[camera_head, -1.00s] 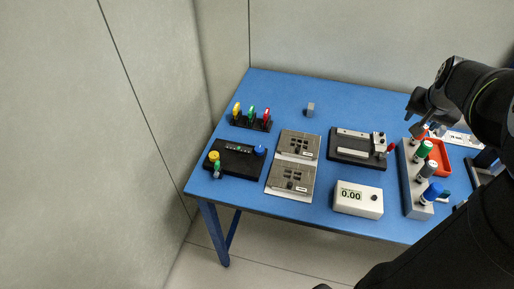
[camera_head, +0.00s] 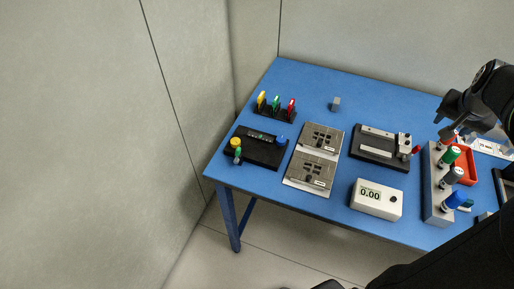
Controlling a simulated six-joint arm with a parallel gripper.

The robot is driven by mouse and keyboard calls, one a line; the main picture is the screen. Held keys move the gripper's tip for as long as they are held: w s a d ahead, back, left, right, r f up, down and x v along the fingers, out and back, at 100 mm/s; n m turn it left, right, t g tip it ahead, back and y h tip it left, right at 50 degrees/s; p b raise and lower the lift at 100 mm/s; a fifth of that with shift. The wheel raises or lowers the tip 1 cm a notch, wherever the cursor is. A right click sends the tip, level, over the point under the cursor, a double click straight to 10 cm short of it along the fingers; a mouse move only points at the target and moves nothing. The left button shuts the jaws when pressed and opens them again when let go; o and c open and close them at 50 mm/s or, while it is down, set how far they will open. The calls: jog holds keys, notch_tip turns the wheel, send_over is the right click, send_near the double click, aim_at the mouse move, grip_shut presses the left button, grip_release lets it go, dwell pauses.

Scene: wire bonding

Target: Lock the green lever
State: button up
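Three upright levers stand in a row on a black base (camera_head: 275,114) at the back left of the table. My gripper (camera_head: 449,121) is at the far right, above the marker rack and far from the green lever. Its dark fingers look spread apart, with nothing visible between them.
A black fixture (camera_head: 262,155) with yellow, green and blue parts sits in front of the levers. Grey plates (camera_head: 300,180), a white meter (camera_head: 376,199) reading 0.00, a black clamp fixture (camera_head: 372,157) and a marker rack (camera_head: 432,190) stand rightward. A small grey block (camera_head: 336,104) lies behind.

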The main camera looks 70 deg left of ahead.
jog(key=shift+c, duration=1.3)
jog(key=s+a+n+g+h, duration=0.25)
jog(key=s+a+n, duration=0.85)
jog(key=s+a, duration=1.2)
notch_tip(320, 180, up, 4)
jog(key=n+h, duration=0.4)
jog(key=n, duration=0.7)
send_over(238, 155)
jog(key=s+a, duration=0.5)
jog(key=a, duration=0.1)
jog(key=shift+t+y, duration=0.25)
jog(key=shift+t, duration=0.1)
jog(key=x, duration=1.7)
jog(key=shift+w+f, duration=0.15)
jog(key=shift+f, duration=0.05)
grip_shut()
